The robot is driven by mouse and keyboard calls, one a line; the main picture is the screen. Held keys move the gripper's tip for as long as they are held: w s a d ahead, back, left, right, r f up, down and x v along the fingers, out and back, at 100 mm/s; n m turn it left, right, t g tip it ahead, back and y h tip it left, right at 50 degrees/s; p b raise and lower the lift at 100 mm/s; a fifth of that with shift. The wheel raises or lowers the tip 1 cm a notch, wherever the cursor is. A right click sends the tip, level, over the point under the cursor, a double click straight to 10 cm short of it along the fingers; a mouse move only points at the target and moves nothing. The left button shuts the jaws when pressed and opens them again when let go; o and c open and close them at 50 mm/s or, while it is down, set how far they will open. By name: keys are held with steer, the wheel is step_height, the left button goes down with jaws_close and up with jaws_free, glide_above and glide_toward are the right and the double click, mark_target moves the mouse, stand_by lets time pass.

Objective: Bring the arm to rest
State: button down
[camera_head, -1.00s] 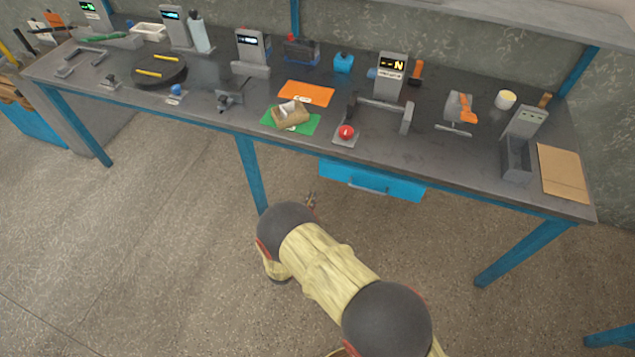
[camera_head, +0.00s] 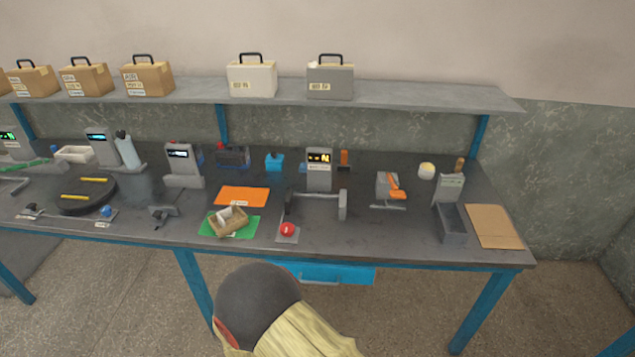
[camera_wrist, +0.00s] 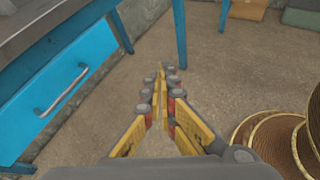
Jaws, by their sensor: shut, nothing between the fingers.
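My arm (camera_head: 285,318) shows at the bottom of the head view, in front of the workbench (camera_head: 400,245) and below its top. My gripper is hidden in the head view. In the wrist view my gripper (camera_wrist: 160,75) has its yellow fingers drawn together at the tips, with nothing between them. It hangs over bare floor, to the right of the blue drawer (camera_wrist: 55,85), and touches nothing that I can see. The same drawer (camera_head: 345,275) shows under the bench in the head view.
On the bench stand a wooden tray (camera_head: 228,222) on a green mat, an orange mat (camera_head: 242,196), a red button (camera_head: 288,230), a display device (camera_head: 319,168) and a grey bin (camera_head: 451,224). Cases line the shelf (camera_head: 420,99). Blue bench legs (camera_wrist: 180,45) stand near the gripper.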

steer(key=s+d+r+m+g+y, duration=0.2)
steer(key=s+r+m+y, duration=0.1)
steer(key=s+r+m, duration=0.4)
steer(key=s+d+r+m+g+y, duration=0.2)
steer(key=d+r+m+y, duration=0.15)
steer(key=r, duration=0.55)
steer(key=s+d+r+m+g+y, duration=0.2)
steer(key=s+r+m+y, duration=0.1)
steer(key=s+r+m, duration=0.4)
steer(key=d+r+m+t, duration=0.2)
steer(key=d+r, duration=0.2)
steer(key=r, duration=0.3)
steer(key=s+d+r+m+t+y, duration=0.1)
steer(key=d+r+m+t, duration=0.1)
steer(key=r, duration=0.5)
steer(key=shift+d+r+m+t, duration=0.35)
steer(key=shift+d+t, duration=0.25)
steer(key=shift+d, duration=0.25)
